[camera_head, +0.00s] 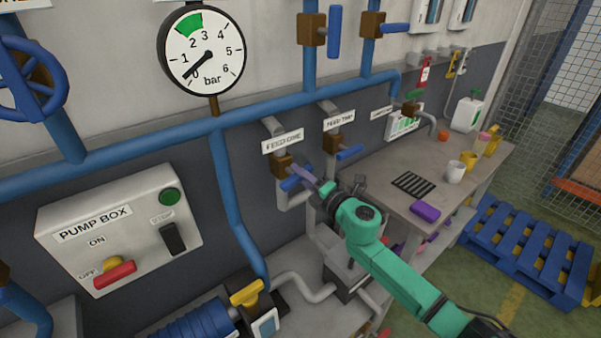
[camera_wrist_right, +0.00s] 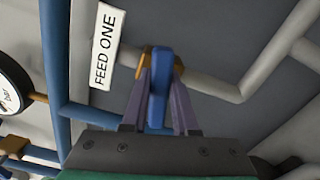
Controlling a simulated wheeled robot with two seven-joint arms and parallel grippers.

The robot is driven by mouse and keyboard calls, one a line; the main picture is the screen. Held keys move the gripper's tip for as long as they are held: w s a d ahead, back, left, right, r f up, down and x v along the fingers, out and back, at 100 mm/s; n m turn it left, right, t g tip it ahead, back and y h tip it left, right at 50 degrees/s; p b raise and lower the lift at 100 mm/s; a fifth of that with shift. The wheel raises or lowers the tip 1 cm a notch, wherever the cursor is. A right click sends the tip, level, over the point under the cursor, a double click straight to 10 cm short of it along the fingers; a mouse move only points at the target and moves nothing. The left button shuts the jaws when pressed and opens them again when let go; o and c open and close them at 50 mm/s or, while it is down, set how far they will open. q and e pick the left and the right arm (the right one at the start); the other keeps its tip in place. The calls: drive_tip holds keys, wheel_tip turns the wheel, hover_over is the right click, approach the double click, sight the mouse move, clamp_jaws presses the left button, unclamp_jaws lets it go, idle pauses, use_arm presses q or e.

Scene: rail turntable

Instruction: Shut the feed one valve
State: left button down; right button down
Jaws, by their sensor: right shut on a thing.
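The feed one valve has a brown body (camera_head: 282,165) and a blue lever handle (camera_head: 291,184) under the white FEED ONE label (camera_head: 283,141). My right gripper (camera_head: 303,174) is at this handle, its arm coming in from the lower right. In the right wrist view the blue handle (camera_wrist_right: 159,85) lies between the two purple fingers of the gripper (camera_wrist_right: 160,100), which are shut on it. The FEED ONE label (camera_wrist_right: 107,46) shows left of the handle there. My left gripper is not in view.
The feed two valve (camera_head: 348,152) sits close on the right. The pump box (camera_head: 120,230) is at the left, below a pressure gauge (camera_head: 202,49) reading near 0. A bench (camera_head: 390,200) holds cups, a purple block (camera_head: 425,211) and a black grille (camera_head: 413,184). A blue pallet (camera_head: 530,245) lies on the floor.

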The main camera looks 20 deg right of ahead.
drive_tip(key=shift+f+m+p, duration=0.15)
drive_tip(key=shift+m+p, duration=0.15)
drive_tip(key=shift+m, duration=1.2)
drive_tip(key=c, duration=0.7)
unclamp_jaws()
drive_tip(key=b+v, duration=0.4)
drive_tip(key=v, duration=1)
drive_tip(key=shift+s, duration=0.25)
